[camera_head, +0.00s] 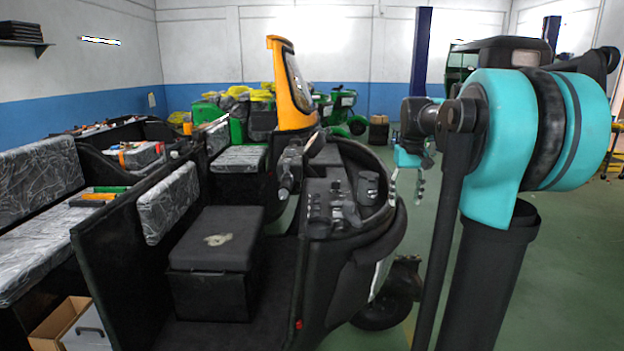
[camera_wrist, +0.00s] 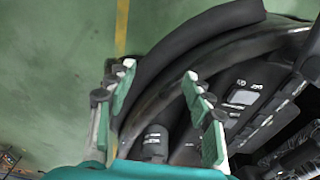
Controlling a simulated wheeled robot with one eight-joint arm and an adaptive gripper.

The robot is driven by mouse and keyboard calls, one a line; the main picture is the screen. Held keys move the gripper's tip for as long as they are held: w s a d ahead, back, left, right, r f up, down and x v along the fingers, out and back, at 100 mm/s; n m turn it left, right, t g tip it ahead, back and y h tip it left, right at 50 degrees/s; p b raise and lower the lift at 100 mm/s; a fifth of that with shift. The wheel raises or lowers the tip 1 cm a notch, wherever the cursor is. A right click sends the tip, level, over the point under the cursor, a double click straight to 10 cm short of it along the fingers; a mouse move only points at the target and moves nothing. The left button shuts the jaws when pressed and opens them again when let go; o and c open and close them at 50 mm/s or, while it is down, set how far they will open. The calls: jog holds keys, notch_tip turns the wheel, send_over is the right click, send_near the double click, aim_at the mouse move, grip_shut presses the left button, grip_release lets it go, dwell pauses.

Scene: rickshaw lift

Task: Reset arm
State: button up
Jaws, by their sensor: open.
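My gripper (camera_head: 406,184) hangs at the end of my teal and black arm, right of the rickshaw's dashboard in the head view. In the wrist view my gripper (camera_wrist: 160,75) has its two green-padded fingers apart, with nothing between them that I can see held. Behind the fingers lie the dashboard's dark curved rim (camera_wrist: 200,35) and a black panel with labelled switches (camera_wrist: 245,95). I cannot tell the exact gap between the fingers and the rim.
The black rickshaw (camera_head: 340,200) has a driver's seat (camera_head: 216,238) and a front wheel (camera_head: 385,305). Several green vehicles (camera_head: 235,130) stand behind. A bench of parts (camera_head: 135,153) is at the left. Open green floor (camera_head: 560,270) lies to the right.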

jog(key=s+a+f+t, duration=0.1)
jog(key=s+a+f, duration=0.3)
jog(key=s+f, duration=0.8)
jog(key=s+a+f+t, duration=0.2)
jog(key=s+a+f, duration=0.2)
jog(key=s+f, duration=0.8)
notch_tip(320, 180, down, 2)
jog(key=shift+f, duration=0.15)
jog(key=shift+a, duration=0.1)
